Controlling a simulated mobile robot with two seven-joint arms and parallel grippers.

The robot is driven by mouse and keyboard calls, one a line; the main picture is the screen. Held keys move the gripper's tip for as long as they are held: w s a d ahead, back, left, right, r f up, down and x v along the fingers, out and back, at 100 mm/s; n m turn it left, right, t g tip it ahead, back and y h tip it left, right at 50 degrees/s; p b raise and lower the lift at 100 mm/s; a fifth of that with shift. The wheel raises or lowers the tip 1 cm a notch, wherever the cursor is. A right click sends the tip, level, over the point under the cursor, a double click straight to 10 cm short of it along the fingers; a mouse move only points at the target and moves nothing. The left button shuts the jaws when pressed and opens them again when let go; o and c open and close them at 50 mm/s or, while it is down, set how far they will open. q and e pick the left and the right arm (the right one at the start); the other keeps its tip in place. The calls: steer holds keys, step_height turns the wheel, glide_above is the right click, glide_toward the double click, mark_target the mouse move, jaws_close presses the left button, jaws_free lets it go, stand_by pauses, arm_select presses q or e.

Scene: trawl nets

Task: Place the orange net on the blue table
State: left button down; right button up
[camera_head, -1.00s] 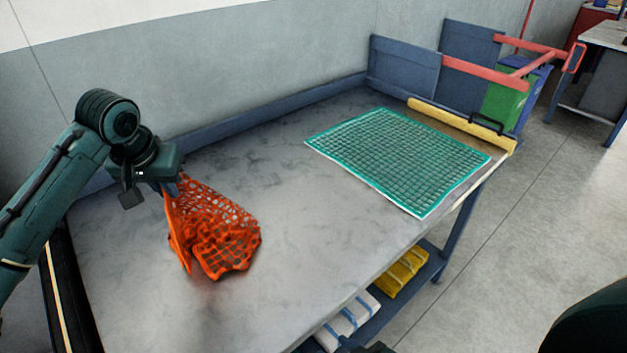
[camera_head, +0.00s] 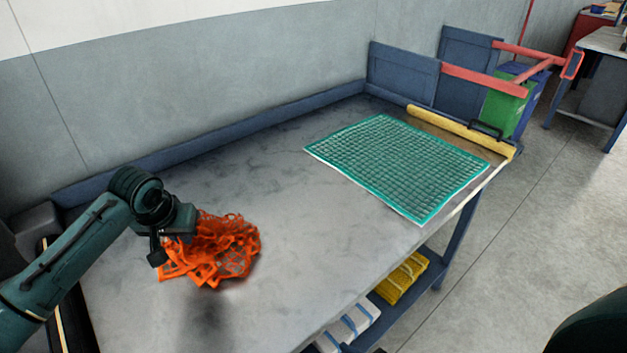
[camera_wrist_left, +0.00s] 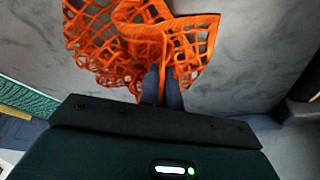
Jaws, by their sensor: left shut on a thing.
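The orange net (camera_head: 222,252) lies crumpled on the grey top of the blue-framed table (camera_head: 290,225), towards its left end. My left gripper (camera_head: 192,232) is low at the net's left side and shut on part of it. In the left wrist view the fingers (camera_wrist_left: 163,88) pinch the edge of the orange net (camera_wrist_left: 140,35), and the rest spreads beyond them. The fingertips are hidden by the net in the head view. My right gripper is not in view; only a dark part of my body shows at the lower right.
A green net on a white sheet (camera_head: 400,165) lies on the table's right half. A yellow roll (camera_head: 460,130) lies along the far right edge. Blue panels and red bars stand behind it. Folded yellow and white items lie on the lower shelf. The table's middle is clear.

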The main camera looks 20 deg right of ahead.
arm_select(q)
steer(key=c, duration=0.9)
jaws_free()
steer(key=shift+r, duration=0.1)
steer(key=v, duration=1.3)
steer(key=shift+s, duration=0.1)
